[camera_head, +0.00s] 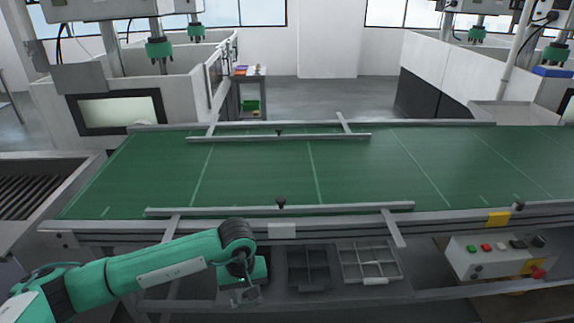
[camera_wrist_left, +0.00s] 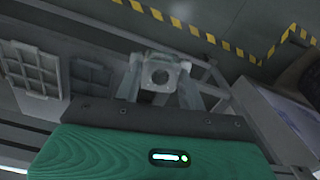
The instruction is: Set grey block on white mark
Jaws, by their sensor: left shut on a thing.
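My left gripper (camera_head: 248,294) is in front of the conveyor, low over the shelf below the belt's front edge. In the left wrist view its fingers (camera_wrist_left: 160,88) are shut on a small grey block (camera_wrist_left: 160,70) with a round dark hole in its face. In the head view the block is small and hard to tell from the fingers. A pale plate (camera_head: 282,230) sits on the conveyor's front rail; I cannot tell whether it is the white mark. No other white mark shows clearly. My right gripper is not in view.
A dark divided tray (camera_head: 308,284) and a light grey divided tray (camera_head: 370,281) lie right of my left gripper. The green belt (camera_head: 260,175) is clear between metal guide rails. A control box with buttons (camera_head: 497,257) stands at the right.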

